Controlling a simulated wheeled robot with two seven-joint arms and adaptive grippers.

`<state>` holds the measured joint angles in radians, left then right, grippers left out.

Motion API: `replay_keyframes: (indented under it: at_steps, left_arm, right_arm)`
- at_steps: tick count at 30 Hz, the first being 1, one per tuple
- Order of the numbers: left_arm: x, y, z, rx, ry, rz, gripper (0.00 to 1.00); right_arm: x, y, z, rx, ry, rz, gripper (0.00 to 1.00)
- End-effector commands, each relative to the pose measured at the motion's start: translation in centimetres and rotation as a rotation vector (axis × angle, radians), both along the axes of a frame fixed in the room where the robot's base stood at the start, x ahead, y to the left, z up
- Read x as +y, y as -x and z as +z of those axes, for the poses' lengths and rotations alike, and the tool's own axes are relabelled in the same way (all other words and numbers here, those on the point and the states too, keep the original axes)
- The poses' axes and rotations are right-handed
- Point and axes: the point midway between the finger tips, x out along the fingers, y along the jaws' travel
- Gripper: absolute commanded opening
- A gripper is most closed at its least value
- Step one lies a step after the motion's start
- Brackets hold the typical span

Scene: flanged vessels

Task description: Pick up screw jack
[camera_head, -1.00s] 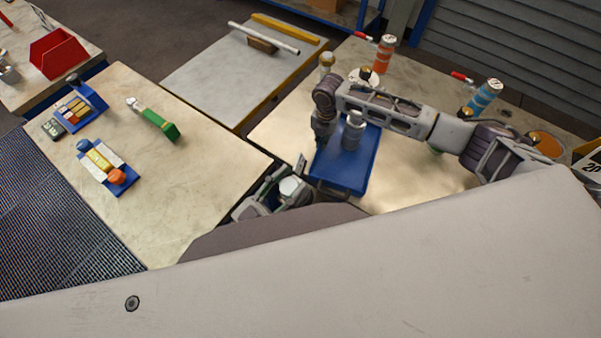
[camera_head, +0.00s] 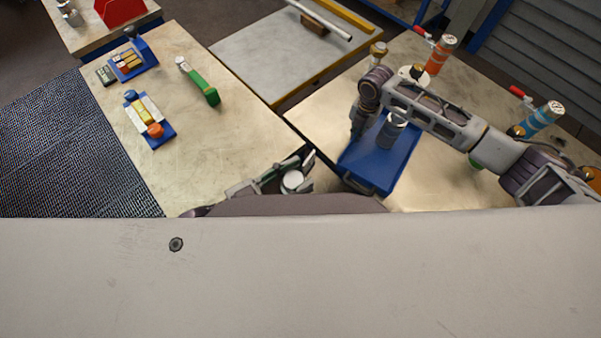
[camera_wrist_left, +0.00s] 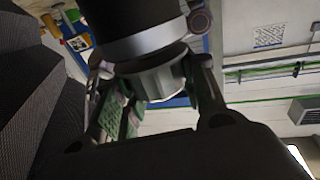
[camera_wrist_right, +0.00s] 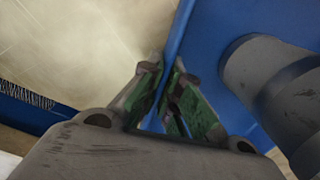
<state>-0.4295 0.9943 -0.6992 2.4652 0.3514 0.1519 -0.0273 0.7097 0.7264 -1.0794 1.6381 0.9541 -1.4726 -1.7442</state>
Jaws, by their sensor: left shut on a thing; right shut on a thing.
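My left gripper (camera_head: 291,180) is shut on a grey cylindrical thing with a ribbed collar (camera_wrist_left: 160,80), which looks like a screw jack. In the head view its pale round end shows between the fingers, near the gap between the tables. A similar grey cylinder (camera_head: 392,132) stands upright on a blue tray (camera_head: 362,172); it also shows in the right wrist view (camera_wrist_right: 275,85). My right gripper (camera_head: 357,134) is shut on the tray's thin blue wall, beside the standing cylinder. In the right wrist view its green-padded fingers (camera_wrist_right: 168,100) are on either side of that wall.
The left table (camera_head: 190,130) holds a green-handled tool (camera_head: 204,88), a blue rack with orange and blue knobs (camera_head: 150,120) and another blue holder (camera_head: 132,60). Orange (camera_head: 440,54) and blue-striped (camera_head: 542,118) cylinders stand on the right table. The left table's near right part is clear.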

Motion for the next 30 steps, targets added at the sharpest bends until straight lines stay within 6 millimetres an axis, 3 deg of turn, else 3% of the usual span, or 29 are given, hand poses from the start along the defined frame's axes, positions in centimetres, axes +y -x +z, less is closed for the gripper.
replay_keyframes:
  at_steps: [23, 24, 30]
  left_arm:
    - [0.41, 0.29, 0.47, 0.012, -0.024, -0.002, 0.0]
    - [0.41, 0.29, 0.47, 0.012, -0.024, -0.002, 0.0]
    - [0.4, 0.28, 0.48, 0.012, -0.024, -0.002, 0.0]
  right_arm:
    - [0.02, 0.01, 0.01, 0.0, 0.0, 0.0, 0.0]
    - [0.03, 0.0, 0.01, 0.0, 0.0, 0.0, 0.08]
    - [0.02, 0.01, 0.01, 0.0, 0.0, 0.0, 0.3]
